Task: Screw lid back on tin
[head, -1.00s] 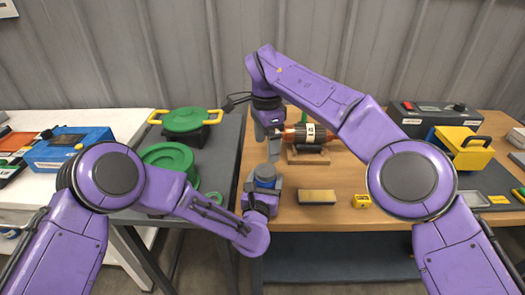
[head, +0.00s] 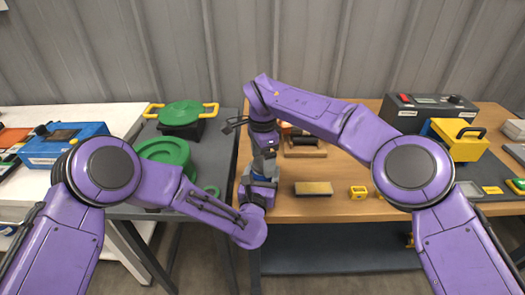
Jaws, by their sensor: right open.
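My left gripper (head: 262,180) is at the near left edge of the wooden table, pointing up. It appears shut on the small tin (head: 262,176), of which only a little blue shows between grey fingers. My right gripper (head: 265,152) is open and points down, directly above the left one, its fingers at the top of the tin. The two grippers nearly meet and hide most of the tin. I cannot make out the lid or whether it sits on the tin.
A rotor stand (head: 305,150) is on the wooden table (head: 345,210), its rotor mostly behind my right arm. A tan block (head: 313,188) and a yellow block (head: 358,192) lie nearby.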

